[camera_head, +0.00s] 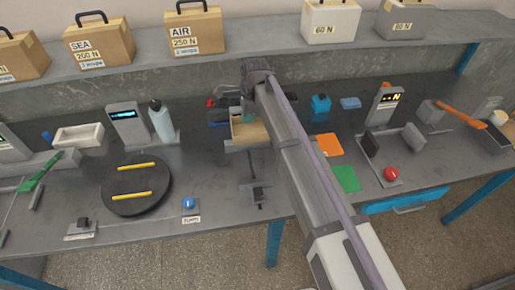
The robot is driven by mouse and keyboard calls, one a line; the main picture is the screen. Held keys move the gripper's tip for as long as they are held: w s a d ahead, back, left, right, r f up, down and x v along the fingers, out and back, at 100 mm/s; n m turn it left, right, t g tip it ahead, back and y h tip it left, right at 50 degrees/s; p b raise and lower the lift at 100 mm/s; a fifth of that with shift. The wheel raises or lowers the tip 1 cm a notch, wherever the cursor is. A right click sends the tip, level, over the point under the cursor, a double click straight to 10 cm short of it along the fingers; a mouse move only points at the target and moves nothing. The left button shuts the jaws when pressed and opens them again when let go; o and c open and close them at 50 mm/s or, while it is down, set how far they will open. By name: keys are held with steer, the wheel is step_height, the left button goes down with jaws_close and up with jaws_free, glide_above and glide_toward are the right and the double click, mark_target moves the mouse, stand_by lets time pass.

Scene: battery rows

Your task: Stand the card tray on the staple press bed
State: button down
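My gripper (248,112) is at the far end of my arm, pointing down over the back middle of the bench. Its fingers are small and partly hidden, so I cannot tell if they are open or shut. A tan open tray (250,134), perhaps the card tray, is directly below it; I cannot tell if they touch. A grey bracket-like fixture (257,192) stands in front of the tray. A grey device with two upright plates (413,136) and a red knob (391,173) stands right of my arm. I cannot tell which is the staple press.
A black round turntable (150,198) with two yellow bars and a bottle (161,122) are left of the tray. A white tray (78,137) is further left. Orange (329,145) and green (346,179) sheets lie right of my arm. Boxes, including AIR (195,30), stand on the shelf.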

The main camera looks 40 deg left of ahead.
mark_target(255, 122)
step_height(255, 122, down, 19)
steer(key=b, duration=1.8)
steer(key=shift+r, duration=0.35)
steer(key=shift+f, duration=0.3)
steer(key=c, duration=1.3)
jaws_free()
steer(key=shift+r, duration=0.1)
steer(key=shift+c, duration=0.2)
steer(key=r+p, duration=0.4)
steer(key=w+d+r+p, duration=0.1)
steer(key=r+p, duration=0.7)
steer(key=shift+w+d+r, duration=0.15)
